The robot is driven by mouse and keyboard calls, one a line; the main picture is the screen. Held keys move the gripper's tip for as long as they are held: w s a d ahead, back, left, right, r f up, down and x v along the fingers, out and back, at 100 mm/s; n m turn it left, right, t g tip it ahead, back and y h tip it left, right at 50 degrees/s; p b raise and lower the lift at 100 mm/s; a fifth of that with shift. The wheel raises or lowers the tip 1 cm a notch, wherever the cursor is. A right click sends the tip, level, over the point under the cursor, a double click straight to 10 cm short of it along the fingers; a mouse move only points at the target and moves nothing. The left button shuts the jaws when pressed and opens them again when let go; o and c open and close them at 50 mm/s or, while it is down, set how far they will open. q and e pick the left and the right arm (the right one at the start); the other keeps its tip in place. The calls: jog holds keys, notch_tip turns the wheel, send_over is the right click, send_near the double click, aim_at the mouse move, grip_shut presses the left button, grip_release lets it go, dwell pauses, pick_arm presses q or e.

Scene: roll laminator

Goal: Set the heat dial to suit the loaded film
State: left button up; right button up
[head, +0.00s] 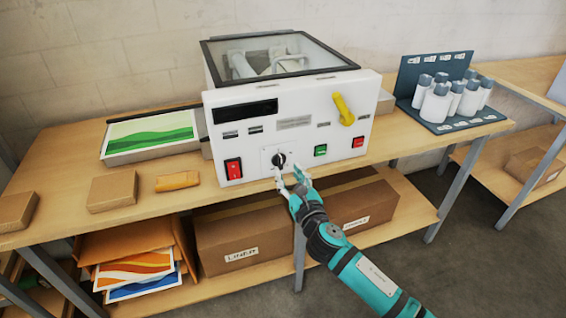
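The white laminator (292,130) stands on the wooden bench, with a dark framed clear cover on top and rolls visible beneath it. Its heat dial (279,158) is a small black knob low on the front panel. My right gripper (288,178) is just in front of and below the dial, with its fingers pointing up at it. The fingers look spread, and I cannot tell whether they touch the knob. The film's type cannot be read through the cover. My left gripper is out of view.
A red rocker switch (233,169), a green button (320,150), a red button (358,142) and a yellow lever (343,109) share the panel. A tray with a green print (150,133) lies left. Several bottles (452,99) stand right.

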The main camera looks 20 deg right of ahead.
aim_at(282, 162)
jog(key=w, duration=0.5)
jog(key=shift+w+a, duration=0.1)
jog(key=shift+w, duration=0.15)
grip_shut()
